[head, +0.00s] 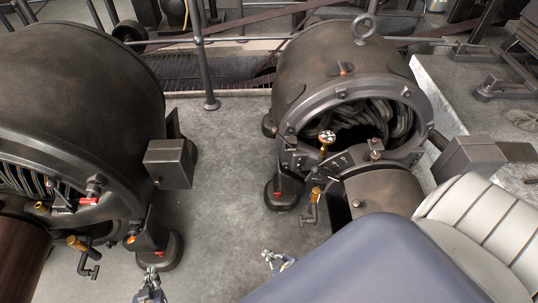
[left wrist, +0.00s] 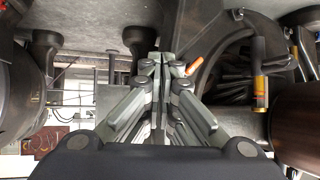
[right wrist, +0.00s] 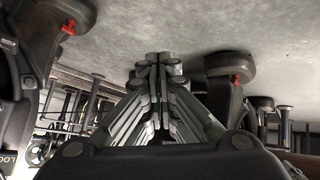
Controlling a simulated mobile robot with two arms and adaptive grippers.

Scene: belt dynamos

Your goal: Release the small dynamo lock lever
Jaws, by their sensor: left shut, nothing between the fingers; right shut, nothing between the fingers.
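The small dynamo (head: 345,55) is a dark drum with an open end, right of centre in the head view. A lever with a black-and-white knob (head: 327,137) stands at its rim, and a brass-handled lever (head: 316,194) hangs lower, beside its foot. I cannot tell which one is the lock lever. My right gripper (head: 278,261) is shut and empty, above the floor below this dynamo, apart from both levers. It also shows shut in the right wrist view (right wrist: 158,58). My left gripper (head: 150,285) is shut and empty at the bottom edge; it also shows in the left wrist view (left wrist: 160,62).
A larger dynamo (head: 75,85) fills the left, with its own brass-handled lever (head: 77,243). A grey box (head: 169,164) sticks out from its side. A post (head: 203,60) rises behind. The floor between the dynamos is clear.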

